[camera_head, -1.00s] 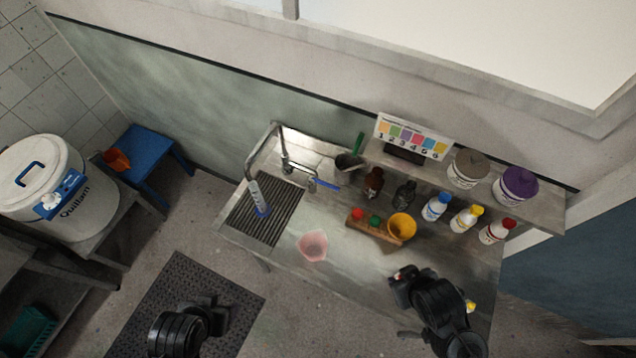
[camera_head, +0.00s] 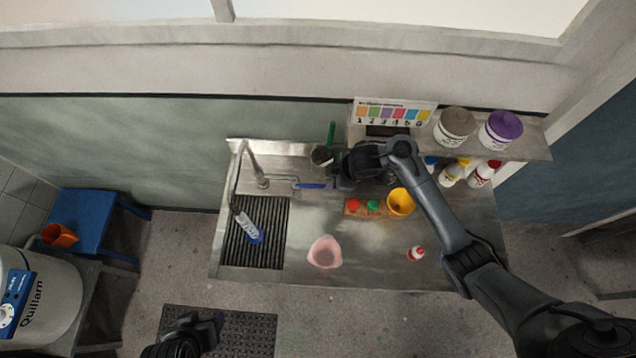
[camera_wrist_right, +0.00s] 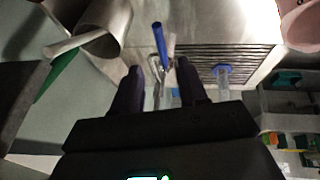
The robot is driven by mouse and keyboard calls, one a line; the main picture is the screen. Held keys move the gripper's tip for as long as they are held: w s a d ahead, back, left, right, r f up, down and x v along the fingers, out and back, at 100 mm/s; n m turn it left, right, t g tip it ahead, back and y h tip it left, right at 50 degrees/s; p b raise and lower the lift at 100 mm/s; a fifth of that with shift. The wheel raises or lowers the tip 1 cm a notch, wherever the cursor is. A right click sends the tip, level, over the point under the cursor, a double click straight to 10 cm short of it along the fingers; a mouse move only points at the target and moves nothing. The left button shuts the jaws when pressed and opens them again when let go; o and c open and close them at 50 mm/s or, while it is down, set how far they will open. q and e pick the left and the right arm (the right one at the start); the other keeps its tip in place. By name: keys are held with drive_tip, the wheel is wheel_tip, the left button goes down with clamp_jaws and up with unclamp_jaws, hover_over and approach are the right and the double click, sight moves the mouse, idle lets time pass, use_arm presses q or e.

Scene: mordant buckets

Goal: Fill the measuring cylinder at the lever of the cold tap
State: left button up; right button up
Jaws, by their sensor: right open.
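The measuring cylinder (camera_head: 246,228), clear with a blue base, stands on the ribbed drain grate under the tap spout; it also shows in the right wrist view (camera_wrist_right: 222,78). The tap (camera_head: 262,182) has a blue lever (camera_head: 312,186) on its right side. In the right wrist view the blue lever (camera_wrist_right: 158,42) lies just beyond the gap between my fingertips, apart from them. My right gripper (camera_head: 338,168) is open and empty, right of the lever. My left gripper (camera_head: 208,326) hangs over the floor mat; its jaws are unclear. Whether water runs cannot be told.
A metal jug (camera_head: 321,156) stands close beside my right gripper; it looms at left in the wrist view (camera_wrist_right: 105,28). A pink beaker (camera_head: 324,252), yellow cup (camera_head: 400,202) and small red-capped bottle (camera_head: 416,253) stand on the bench. The shelf (camera_head: 515,150) carries tubs.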

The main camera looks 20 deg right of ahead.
sight(318, 186)
drive_tip(key=b+x, duration=0.1)
drive_tip(key=x, duration=0.6)
drive_tip(key=shift+w+f+b, duration=0.1)
drive_tip(key=shift+f+b, duration=0.25)
drive_tip(key=shift+b, duration=0.05)
drive_tip(key=shift+w+a+f, duration=0.2)
drive_tip(key=shift+w+f, duration=0.05)
drive_tip(key=shift+f, duration=0.2)
drive_tip(key=c, duration=0.7)
clamp_jaws()
